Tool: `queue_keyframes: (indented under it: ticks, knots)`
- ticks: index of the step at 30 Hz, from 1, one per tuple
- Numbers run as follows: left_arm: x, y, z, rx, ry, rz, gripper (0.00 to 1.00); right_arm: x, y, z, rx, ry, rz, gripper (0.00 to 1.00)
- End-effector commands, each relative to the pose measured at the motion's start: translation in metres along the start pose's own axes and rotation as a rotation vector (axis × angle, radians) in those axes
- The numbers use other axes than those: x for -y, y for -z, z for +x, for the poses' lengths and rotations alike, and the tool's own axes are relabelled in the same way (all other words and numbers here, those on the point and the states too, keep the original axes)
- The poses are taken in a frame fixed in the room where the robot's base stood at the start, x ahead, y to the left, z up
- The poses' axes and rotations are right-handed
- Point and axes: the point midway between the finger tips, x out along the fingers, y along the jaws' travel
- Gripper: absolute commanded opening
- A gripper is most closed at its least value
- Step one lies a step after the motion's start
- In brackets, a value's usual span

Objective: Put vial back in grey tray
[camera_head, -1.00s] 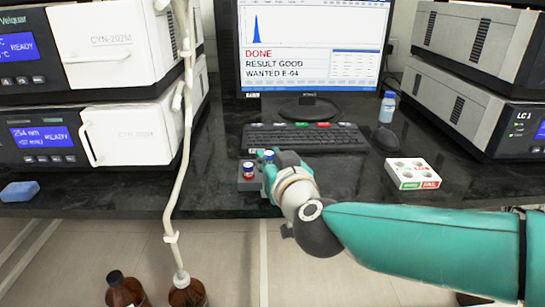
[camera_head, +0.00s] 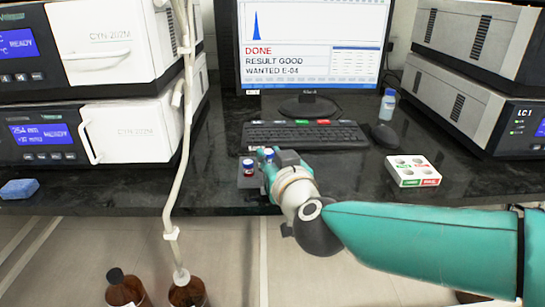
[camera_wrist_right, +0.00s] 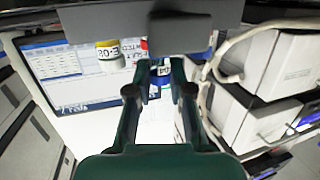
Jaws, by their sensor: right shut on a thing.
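My right gripper (camera_head: 268,168) is over the bench's front part, in front of the keyboard. It is shut on a blue-capped vial (camera_head: 268,153), whose cap shows just above the fingers; the vial also shows between the fingertips in the right wrist view (camera_wrist_right: 163,70). Left of it, a small dark grey tray (camera_head: 247,182) holds another vial (camera_head: 249,168) with a red and blue look. The gripper hides the tray's right part, so I cannot tell whether the held vial's lower end is in a hole. My left gripper is out of view.
A white four-hole rack (camera_head: 413,169) with green and red labels stands to the right. Behind are a keyboard (camera_head: 305,136), a mouse (camera_head: 384,134), a bottle (camera_head: 388,106) and a monitor (camera_head: 310,45). A white tube (camera_head: 172,180) hangs at the left. A blue sponge (camera_head: 19,189) lies at far left.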

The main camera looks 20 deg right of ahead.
Motion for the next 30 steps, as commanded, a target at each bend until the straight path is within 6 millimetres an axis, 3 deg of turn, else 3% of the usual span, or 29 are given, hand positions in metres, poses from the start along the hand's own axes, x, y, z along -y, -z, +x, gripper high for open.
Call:
queue_keyframes:
  ticks: [30]
  knots:
    - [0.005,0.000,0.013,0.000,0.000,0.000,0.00,0.000,-0.018,0.003,0.000,-0.001,0.000,0.03]
